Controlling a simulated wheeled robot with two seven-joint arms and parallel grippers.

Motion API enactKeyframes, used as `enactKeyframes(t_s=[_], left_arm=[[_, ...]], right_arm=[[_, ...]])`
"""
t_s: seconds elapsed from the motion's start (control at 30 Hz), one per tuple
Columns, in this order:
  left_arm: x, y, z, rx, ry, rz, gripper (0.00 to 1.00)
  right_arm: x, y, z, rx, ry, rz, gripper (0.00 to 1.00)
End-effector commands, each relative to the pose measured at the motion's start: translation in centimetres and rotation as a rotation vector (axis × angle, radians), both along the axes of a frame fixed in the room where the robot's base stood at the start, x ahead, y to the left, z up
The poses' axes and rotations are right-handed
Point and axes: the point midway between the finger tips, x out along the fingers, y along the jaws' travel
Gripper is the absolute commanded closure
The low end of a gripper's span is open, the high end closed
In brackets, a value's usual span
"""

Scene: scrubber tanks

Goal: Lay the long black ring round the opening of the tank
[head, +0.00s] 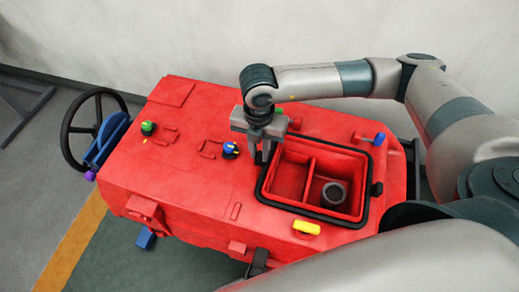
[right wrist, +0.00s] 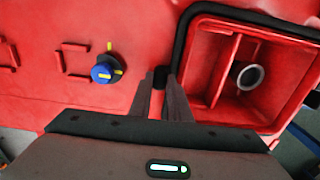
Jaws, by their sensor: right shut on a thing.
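The long black ring (head: 305,211) runs round the rectangular opening of the red tank (head: 336,163) in the head view. Whether it lies flush all along cannot be told. A small black tab (head: 377,189) sticks out at its right side. My right gripper (head: 262,160) points down at the ring's left side. In the right wrist view, its fingers (right wrist: 162,82) are shut on a small black piece at the ring's outer left edge, apparently another tab. The ring's left and far sides (right wrist: 179,42) show there beside the fingers. My left gripper is not in view.
Inside the tank are a divider (head: 308,180) and a dark round port (head: 333,193). A yellow handle (head: 306,228), blue knob (head: 230,148), green knob (head: 148,128) and blue lever (head: 379,139) stand on the red body. A steering wheel (head: 70,128) is at left.

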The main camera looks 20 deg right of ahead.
Motion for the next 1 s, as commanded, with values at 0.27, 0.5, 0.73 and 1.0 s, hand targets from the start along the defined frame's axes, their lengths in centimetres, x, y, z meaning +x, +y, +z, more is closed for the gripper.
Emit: enactKeyframes(t_s=[0.27,0.5,0.73,1.0], left_arm=[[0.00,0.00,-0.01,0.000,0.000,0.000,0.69],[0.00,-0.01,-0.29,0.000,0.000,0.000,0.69],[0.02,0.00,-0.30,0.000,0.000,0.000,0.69],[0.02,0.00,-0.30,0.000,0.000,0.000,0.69]], right_arm=[[0.00,0.00,0.02,0.000,0.000,0.000,1.00],[-0.02,-0.01,0.11,-0.001,0.001,0.001,1.00],[-0.01,-0.01,0.24,0.000,0.000,0.000,1.00],[-0.01,-0.01,0.23,0.000,0.000,0.000,0.61]])
